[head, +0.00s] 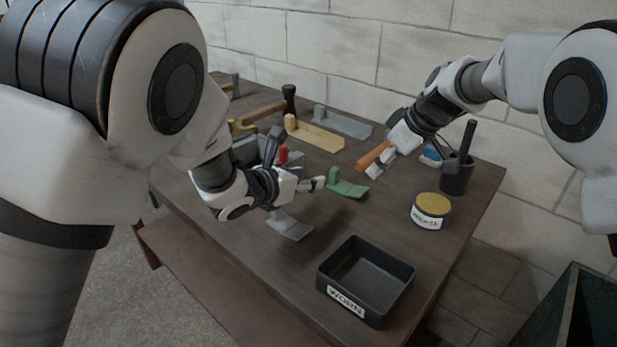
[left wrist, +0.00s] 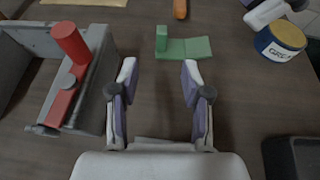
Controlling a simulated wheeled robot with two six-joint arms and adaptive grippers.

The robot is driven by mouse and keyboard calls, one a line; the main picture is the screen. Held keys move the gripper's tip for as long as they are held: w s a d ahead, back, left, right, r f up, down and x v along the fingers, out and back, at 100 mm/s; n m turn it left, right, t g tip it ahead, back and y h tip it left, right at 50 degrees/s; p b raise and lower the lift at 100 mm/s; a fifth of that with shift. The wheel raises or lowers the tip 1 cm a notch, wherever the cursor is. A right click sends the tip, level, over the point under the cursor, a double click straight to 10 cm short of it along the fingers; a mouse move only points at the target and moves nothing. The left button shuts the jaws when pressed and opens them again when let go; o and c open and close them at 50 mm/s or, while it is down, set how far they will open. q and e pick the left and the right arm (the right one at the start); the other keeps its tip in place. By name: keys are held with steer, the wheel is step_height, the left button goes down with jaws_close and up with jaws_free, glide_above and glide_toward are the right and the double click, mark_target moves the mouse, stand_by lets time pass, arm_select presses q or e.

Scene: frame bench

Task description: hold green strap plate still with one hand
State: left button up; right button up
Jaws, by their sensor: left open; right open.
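The green strap plate (head: 349,190) lies flat on the bench, with an upright green block at its left end. It also shows in the left wrist view (left wrist: 187,48), just beyond the fingertips. My left gripper (head: 314,184) is left of the plate in the head view. In the left wrist view its fingers (left wrist: 159,68) are spread wide, with nothing between the tips. My right gripper (head: 378,168) is above and right of the plate, open, next to an orange handle (head: 372,157). I cannot tell whether it touches the handle.
A black tray marked WORN (head: 366,280) stands at the front. A grease tin (head: 430,211) and a black cup (head: 456,178) stand at the right. A grey plate (head: 290,226) lies below my left gripper. A grey vise with red parts (left wrist: 70,85) is left of it. Yellow and grey brackets lie behind.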

mark_target(332, 173)
arm_select(q)
steer(key=x, duration=1.2)
steer(key=shift+s+d, duration=0.1)
steer(key=shift+d, duration=0.05)
jaws_close()
